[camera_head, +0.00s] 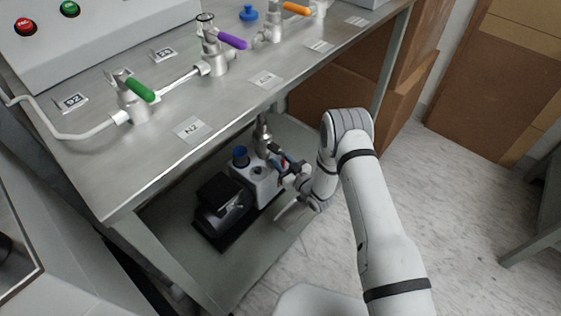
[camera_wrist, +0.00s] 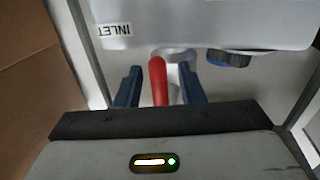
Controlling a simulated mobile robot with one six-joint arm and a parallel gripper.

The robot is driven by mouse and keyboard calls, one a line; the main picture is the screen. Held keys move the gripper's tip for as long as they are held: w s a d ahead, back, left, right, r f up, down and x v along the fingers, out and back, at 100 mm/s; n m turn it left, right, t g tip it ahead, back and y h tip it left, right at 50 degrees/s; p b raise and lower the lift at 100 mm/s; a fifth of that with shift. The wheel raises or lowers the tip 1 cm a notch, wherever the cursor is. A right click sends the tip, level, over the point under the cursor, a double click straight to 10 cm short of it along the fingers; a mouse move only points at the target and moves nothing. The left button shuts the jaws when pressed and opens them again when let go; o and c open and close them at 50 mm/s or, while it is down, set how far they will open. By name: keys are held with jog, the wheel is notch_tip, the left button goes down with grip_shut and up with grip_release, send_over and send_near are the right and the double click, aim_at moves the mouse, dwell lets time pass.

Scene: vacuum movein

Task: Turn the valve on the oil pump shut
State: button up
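The oil pump (camera_head: 243,174) stands on the lower shelf under the bench, with a white body and a dark motor (camera_head: 212,207). In the wrist view its pale body (camera_wrist: 200,22) fills the top, with an INLET label (camera_wrist: 114,30) seen upside down. The red valve handle (camera_wrist: 158,80) points toward my wrist. My gripper (camera_wrist: 160,88) is open, with one blue finger on each side of the handle and visible gaps on both sides. In the head view my gripper (camera_head: 283,163) is at the pump's right side, and the handle is mostly hidden there.
The bench top (camera_head: 150,170) is above the pump and carries green (camera_head: 140,90), purple (camera_head: 232,41) and orange (camera_head: 296,8) valve handles. A blue cap (camera_head: 240,153) is on the pump. Cardboard boxes (camera_head: 500,90) stand at the right. The floor (camera_head: 440,190) right of my arm is clear.

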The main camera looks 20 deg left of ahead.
jog(key=shift+w+a, duration=0.15)
jog(key=shift+a, duration=0.1)
grip_shut()
dwell(0.5)
